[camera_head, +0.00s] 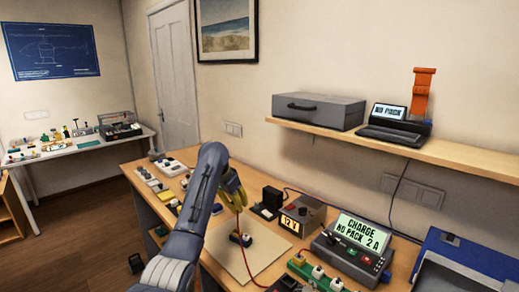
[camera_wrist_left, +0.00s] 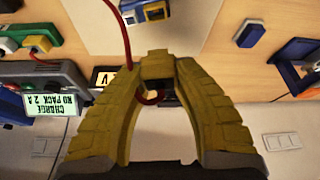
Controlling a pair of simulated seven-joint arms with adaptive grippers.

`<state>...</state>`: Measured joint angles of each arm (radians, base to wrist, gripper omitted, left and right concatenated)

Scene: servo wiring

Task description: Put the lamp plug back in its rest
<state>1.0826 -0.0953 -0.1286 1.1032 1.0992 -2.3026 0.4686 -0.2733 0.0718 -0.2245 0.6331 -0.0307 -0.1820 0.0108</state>
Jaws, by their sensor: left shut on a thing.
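My left gripper (camera_head: 234,190), with yellow fingers, is raised above the workbench, over the far part of a pale mat. In the left wrist view its fingertips (camera_wrist_left: 157,66) are closed on a small dark plug (camera_wrist_left: 166,88), mostly hidden between the fingers. A red lead (camera_wrist_left: 128,38) runs by the fingertips and loops just under them. In the head view the red lead (camera_head: 237,218) hangs from the gripper toward a dark blue and yellow block (camera_head: 241,239) on the mat. I cannot tell which fitting is the plug's rest. My right gripper is not in view.
The pale mat (camera_head: 222,257) lies on the bench. To its right stand a black upright block (camera_head: 272,198), a box reading 12 V (camera_head: 302,214) and a charger (camera_head: 352,247). A blue tray (camera_head: 450,268) is at far right. A shelf (camera_head: 420,152) runs above.

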